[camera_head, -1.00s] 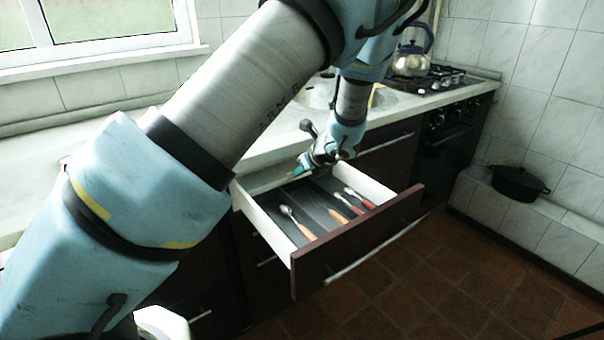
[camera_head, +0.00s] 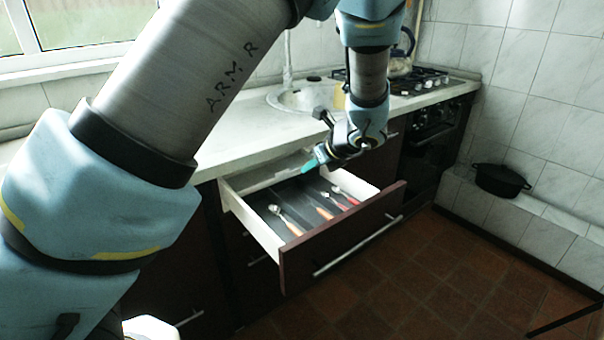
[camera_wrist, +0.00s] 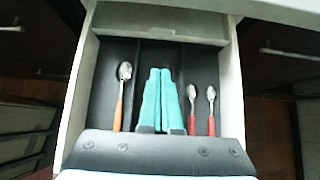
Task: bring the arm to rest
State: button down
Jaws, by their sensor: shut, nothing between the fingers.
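My gripper (camera_head: 310,165) is over the back part of the open drawer (camera_head: 266,232) in the head view. In the wrist view its two teal fingers (camera_wrist: 161,100) lie side by side, closed and empty, above the middle of the drawer. A spoon with an orange handle (camera_wrist: 119,105) lies to the left of the fingers. Two spoons with red handles lie to the right, one nearer (camera_wrist: 191,112) and one farther right (camera_wrist: 211,110). All three rest on the drawer's dark floor, apart from the fingers. My arm crosses the left and upper parts of the head view.
The pale counter (camera_head: 228,142) runs above the drawer, with a sink (camera_head: 300,98) and a stove (camera_head: 425,80) behind my wrist. A kettle on the stove is partly hidden. A black pot (camera_head: 500,180) sits on a tiled ledge at right. The brown floor (camera_head: 420,270) in front is clear.

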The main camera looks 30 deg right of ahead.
jog(key=w+a+r+n+g+p, duration=0.1)
jog(key=a+r+n+g, duration=0.15)
jog(key=a+n, duration=0.65)
jog(key=w+a+r+n+g+p, duration=0.1)
jog(key=a+n+g, duration=0.3)
jog(key=a, duration=0.9)
jog(key=s+a+r+n+h+p, duration=0.1)
jog(key=s+a+n, duration=0.3)
jog(key=a+n, duration=0.4)
jog(key=s+a+r+n+h+p, duration=0.1)
jog(key=s+a+r+n, duration=0.2)
jog(key=a+n, duration=0.5)
jog(key=s+n, duration=0.1)
jog(key=n, duration=0.2)
jog(key=shift+s+a+r+n+g, duration=0.2)
jog(key=shift+s+a+n+g, duration=0.05)
jog(key=shift+n+g, duration=0.15)
